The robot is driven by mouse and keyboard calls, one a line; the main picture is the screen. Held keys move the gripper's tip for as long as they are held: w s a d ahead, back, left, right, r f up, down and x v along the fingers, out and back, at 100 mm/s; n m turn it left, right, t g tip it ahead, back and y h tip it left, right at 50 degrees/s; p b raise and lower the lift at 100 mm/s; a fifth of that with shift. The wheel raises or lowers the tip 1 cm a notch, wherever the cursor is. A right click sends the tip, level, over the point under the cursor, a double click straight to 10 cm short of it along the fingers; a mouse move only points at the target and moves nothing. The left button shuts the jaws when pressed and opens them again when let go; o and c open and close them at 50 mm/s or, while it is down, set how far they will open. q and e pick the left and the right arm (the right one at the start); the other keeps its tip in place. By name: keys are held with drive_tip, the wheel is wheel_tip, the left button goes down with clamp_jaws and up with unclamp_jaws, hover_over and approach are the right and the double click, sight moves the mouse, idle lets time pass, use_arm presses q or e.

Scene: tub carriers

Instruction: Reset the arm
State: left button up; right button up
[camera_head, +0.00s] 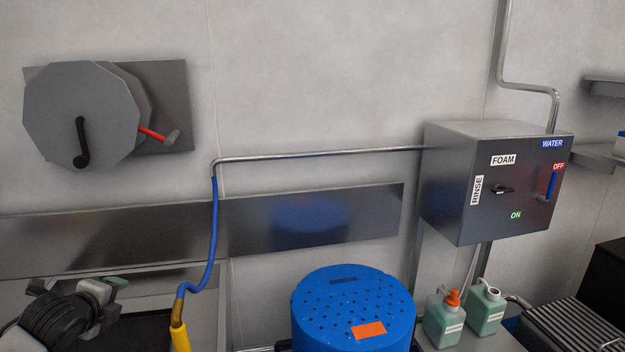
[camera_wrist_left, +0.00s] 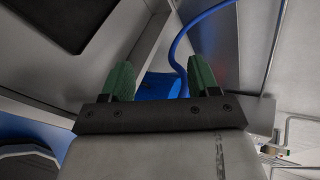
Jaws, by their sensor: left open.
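My left gripper (camera_head: 112,284) is at the lower left of the head view, over a dark recessed area beside the sink edge. In the left wrist view its two green fingertips (camera_wrist_left: 151,82) stand apart with nothing between them, so it is open and empty. A blue hose (camera_head: 212,240) hangs from a wall pipe to the right of this gripper and ends in a yellow handle (camera_head: 179,336). The hose also shows beyond the fingers in the left wrist view (camera_wrist_left: 180,45). My right gripper is not in view.
A blue perforated drum (camera_head: 352,300) stands at the bottom centre. A grey control box (camera_head: 490,182) is on the wall at right, above two green bottles (camera_head: 443,318) (camera_head: 485,307). A grey reel (camera_head: 82,115) is on the wall at upper left. A ribbed rack (camera_head: 570,328) is at lower right.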

use_arm(q)
drive_tip(key=s+d+f+n+g+h, duration=0.2)
drive_tip(key=s+d+f+n+g, duration=0.35)
drive_tip(key=s+d+f, duration=0.9)
drive_tip(key=s+d+f+n+g, duration=0.2)
drive_tip(key=s+d+n, duration=0.1)
drive_tip(key=s+n, duration=0.55)
drive_tip(key=s+d+f+n+g, duration=0.1)
drive_tip(key=s+d+f+n, duration=0.3)
drive_tip(key=s, duration=0.8)
wheel_tip(320, 180, down, 25)
drive_tip(key=s+a+g, duration=0.1)
drive_tip(key=a+g, duration=0.1)
drive_tip(key=s+a+f+y, duration=0.1)
drive_tip(key=s+a+f, duration=0.1)
drive_tip(key=s+f, duration=1.3)
drive_tip(key=shift+s+a+g, duration=0.2)
drive_tip(key=shift+s+g, duration=0.15)
drive_tip(key=shift+s, duration=0.15)
drive_tip(key=shift+f, duration=0.1)
